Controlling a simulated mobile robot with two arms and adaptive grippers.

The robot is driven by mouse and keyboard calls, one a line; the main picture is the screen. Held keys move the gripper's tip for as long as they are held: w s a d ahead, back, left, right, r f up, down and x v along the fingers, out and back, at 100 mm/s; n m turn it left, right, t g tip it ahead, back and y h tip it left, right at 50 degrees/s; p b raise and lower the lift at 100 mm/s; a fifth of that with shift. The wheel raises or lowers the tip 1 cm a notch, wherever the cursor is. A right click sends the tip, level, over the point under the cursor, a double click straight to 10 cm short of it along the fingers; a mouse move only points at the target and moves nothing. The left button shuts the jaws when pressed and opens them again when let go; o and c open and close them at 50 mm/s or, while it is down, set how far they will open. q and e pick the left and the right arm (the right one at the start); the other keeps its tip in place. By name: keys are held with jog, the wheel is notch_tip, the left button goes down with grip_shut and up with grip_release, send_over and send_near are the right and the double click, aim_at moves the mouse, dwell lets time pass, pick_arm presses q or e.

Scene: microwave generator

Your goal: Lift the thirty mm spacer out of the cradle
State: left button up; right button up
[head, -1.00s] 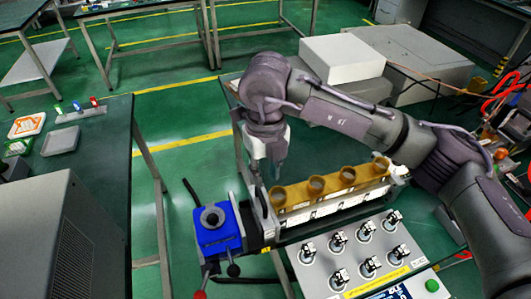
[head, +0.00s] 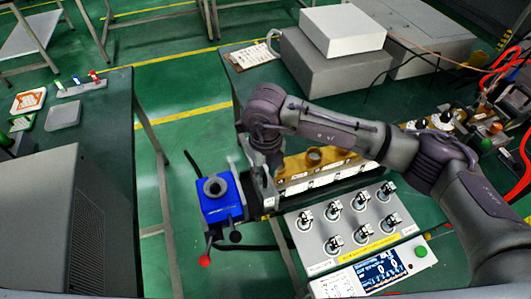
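An amber-brown row with raised round rings (head: 314,157) sits along a long white-sided holder. I cannot tell for sure which part is the thirty mm spacer or the cradle. My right gripper (head: 272,172) points down at the left end of this row, just right of the blue vise (head: 222,200). My wrist and forearm cover the left end and much of the right side of the row. The fingertips are small, dark and partly hidden, so I cannot see whether they are open or hold anything. My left gripper is not in view.
A grey panel with several metal-and-white fittings (head: 333,243) lies in front of the row, beside a unit with a lit display (head: 378,270). Grey boxes (head: 342,38) and a clipboard (head: 252,54) lie behind. A dark-green bench (head: 98,150) stands left across an open floor gap.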

aim_at(265, 176)
jog(key=shift+f+p, duration=0.3)
jog(key=shift+f, duration=1.5)
jog(key=shift+c, duration=0.3)
grip_shut()
